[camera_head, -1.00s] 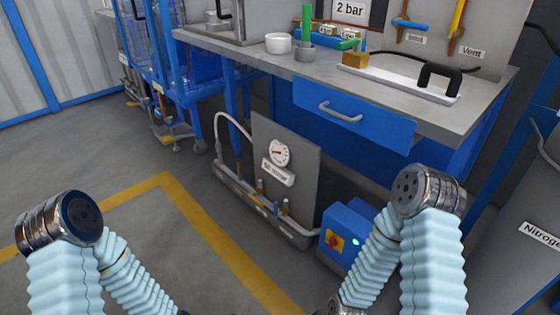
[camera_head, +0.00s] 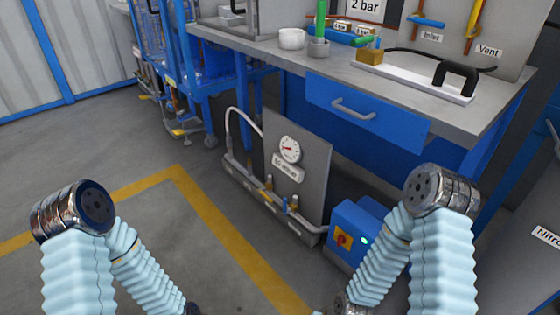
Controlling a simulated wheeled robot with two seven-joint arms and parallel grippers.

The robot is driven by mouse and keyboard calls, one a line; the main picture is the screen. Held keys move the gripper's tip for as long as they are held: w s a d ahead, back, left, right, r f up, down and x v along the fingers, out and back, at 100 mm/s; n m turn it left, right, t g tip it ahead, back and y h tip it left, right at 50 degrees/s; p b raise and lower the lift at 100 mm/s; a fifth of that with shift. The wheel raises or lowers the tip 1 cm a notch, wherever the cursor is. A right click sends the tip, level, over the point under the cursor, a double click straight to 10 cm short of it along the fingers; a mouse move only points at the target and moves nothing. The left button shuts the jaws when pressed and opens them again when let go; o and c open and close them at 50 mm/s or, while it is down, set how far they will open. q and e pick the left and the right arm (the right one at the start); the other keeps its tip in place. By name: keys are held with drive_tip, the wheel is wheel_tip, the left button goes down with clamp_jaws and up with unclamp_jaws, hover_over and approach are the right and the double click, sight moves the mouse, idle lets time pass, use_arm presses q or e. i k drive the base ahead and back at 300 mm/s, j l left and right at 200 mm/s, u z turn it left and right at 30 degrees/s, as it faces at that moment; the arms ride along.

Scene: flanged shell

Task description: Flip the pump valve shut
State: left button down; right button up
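A low grey rig (camera_head: 314,238) stands on the floor below the bench. Its upright panel (camera_head: 315,170) carries a round gauge (camera_head: 290,149) and a small label too small to read. To the right stands a blue box (camera_head: 358,220) with a red-and-yellow switch (camera_head: 343,240) and a lit green lamp, probably the pump. My two arms show at bottom left and bottom right; both grippers are outside the view.
A bench (camera_head: 425,100) with a blue drawer (camera_head: 365,112) stands behind the rig. On it are a white cup (camera_head: 292,39), a green-topped part and a black-handled white plate. "Inlet" and "Vent" valves are on the back panel. Open grey floor with yellow lines (camera_head: 225,235) lies in front.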

sight(286, 210)
drive_tip(key=i+j+u, duration=0.25)
drive_tip(key=i, duration=0.25)
drive_tip(key=i+j+u, duration=0.2)
drive_tip(key=i, duration=0.35)
